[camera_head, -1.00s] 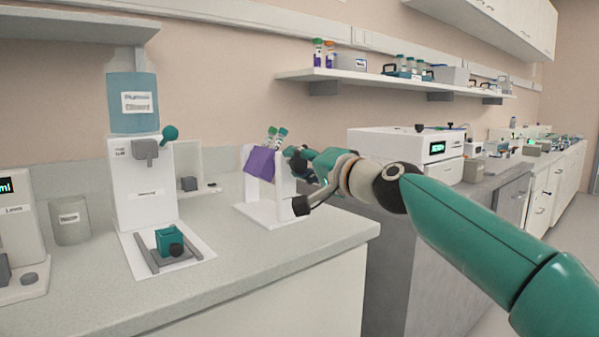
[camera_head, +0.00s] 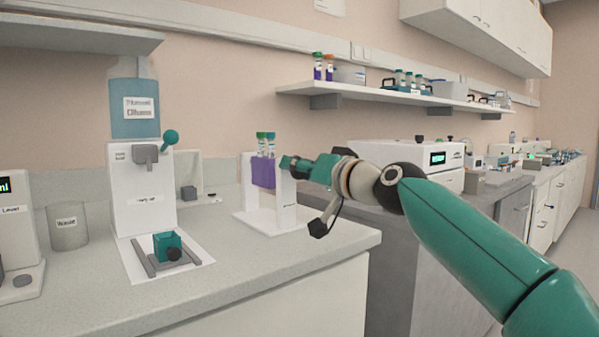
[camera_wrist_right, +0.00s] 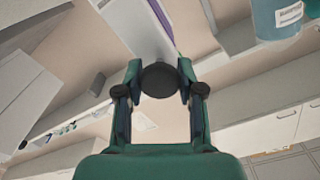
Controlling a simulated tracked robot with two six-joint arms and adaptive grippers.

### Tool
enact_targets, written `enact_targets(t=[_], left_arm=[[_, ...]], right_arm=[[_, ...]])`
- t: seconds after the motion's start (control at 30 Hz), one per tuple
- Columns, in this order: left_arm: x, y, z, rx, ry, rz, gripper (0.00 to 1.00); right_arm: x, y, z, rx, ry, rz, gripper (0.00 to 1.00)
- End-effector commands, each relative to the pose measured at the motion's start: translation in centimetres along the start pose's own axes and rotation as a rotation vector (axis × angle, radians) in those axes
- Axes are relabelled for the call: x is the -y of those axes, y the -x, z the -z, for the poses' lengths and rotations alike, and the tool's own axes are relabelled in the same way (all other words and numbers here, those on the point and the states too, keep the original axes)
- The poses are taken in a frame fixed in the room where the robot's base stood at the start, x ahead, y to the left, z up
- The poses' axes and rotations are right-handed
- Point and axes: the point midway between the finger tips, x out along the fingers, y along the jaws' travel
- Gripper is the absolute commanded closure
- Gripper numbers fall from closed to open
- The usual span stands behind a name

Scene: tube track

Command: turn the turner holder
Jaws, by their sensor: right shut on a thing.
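The turner is a white stand (camera_head: 288,202) on the counter with a purple holder (camera_head: 263,174) between its uprights. The holder hangs about upright and carries two tubes (camera_head: 266,143) with green and teal caps. My right gripper (camera_head: 287,163) is at the stand's right side. In the right wrist view its fingers are shut on a round black knob (camera_wrist_right: 160,80) at the stand's side. A thin purple edge of the holder (camera_wrist_right: 160,20) shows beyond the white upright. In the head view the knob is hidden by the gripper. My left gripper is out of view.
A white dispenser (camera_head: 140,190) with a blue bottle (camera_head: 135,108) stands left of the turner. A grey waste cup (camera_head: 67,228) is further left. A wall shelf (camera_head: 390,98) runs above. The counter's front stretch is clear.

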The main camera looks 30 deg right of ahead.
Motion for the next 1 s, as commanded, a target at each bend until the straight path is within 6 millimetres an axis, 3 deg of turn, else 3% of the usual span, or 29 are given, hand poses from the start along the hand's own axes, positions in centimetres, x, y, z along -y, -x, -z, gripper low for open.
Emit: enact_targets(t=[0.03, 0.3, 0.33, 0.47, 0.83, 1.0], left_arm=[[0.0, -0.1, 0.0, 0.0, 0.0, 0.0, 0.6], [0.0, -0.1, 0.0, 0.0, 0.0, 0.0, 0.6], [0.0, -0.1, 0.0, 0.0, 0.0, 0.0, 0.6], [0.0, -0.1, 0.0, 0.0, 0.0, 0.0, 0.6], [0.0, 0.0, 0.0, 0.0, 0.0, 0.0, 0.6], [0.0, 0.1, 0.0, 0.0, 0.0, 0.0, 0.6]], right_arm=[[-0.2, -0.3, -0.8, 0.02, 0.003, -0.002, 0.97], [-0.2, -0.3, -0.8, 0.02, 0.002, -0.002, 0.97], [-0.2, -0.3, -0.8, 0.02, 0.002, -0.002, 0.61], [-0.1, -0.2, -0.6, 0.017, 0.001, -0.001, 0.39], [0.0, 0.1, -0.2, 0.008, 0.001, 0.0, 0.38], [0.0, 1.8, -0.1, 0.005, 0.0, 0.0, 0.38]])
